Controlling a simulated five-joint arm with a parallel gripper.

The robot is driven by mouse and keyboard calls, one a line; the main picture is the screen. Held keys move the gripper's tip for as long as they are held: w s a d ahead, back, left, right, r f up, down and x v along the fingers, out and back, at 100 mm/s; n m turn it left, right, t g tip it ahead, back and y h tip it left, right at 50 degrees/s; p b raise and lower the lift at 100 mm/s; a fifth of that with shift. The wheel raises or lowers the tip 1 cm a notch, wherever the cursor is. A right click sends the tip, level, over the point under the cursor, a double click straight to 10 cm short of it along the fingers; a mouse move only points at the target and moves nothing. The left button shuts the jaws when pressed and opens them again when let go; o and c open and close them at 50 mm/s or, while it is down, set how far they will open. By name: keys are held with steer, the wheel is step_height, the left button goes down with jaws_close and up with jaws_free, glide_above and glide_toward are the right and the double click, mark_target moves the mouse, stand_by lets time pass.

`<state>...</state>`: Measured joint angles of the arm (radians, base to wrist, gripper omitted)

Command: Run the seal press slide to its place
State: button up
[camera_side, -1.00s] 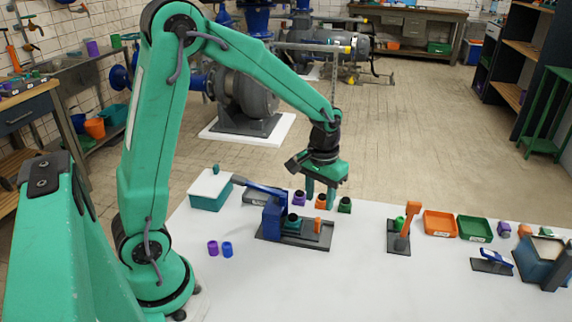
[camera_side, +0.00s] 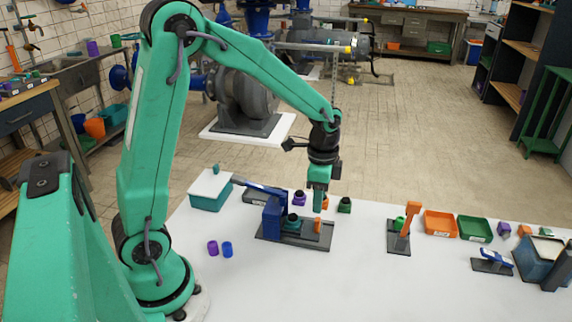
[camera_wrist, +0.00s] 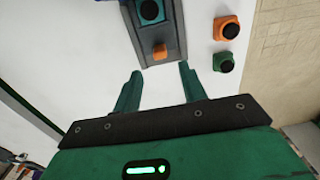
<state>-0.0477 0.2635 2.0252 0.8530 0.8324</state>
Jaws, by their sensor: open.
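The seal press has a dark grey base (camera_side: 268,238) and a blue upright (camera_side: 271,218) with a long blue lever. On its track sits the slide, a teal block (camera_wrist: 151,11) with a dark round top, beside the blue upright. A small orange knob (camera_side: 317,226) stands on the track; it also shows in the wrist view (camera_wrist: 160,50). My gripper (camera_side: 318,210) is above the knob end of the press, one finger hiding the other. In the wrist view my gripper (camera_wrist: 158,73) is open and empty, with the knob ahead, between the finger lines.
An orange block (camera_wrist: 226,28) and a green block (camera_wrist: 223,62) stand beside the press. Purple (camera_side: 212,248) and blue (camera_side: 227,249) cylinders stand in front. A stand with an orange handle (camera_side: 411,216) and orange and green trays (camera_side: 440,226) lie to the right.

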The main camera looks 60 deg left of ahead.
mark_target(318, 219)
steer(key=shift+f, duration=3.9)
jaws_close()
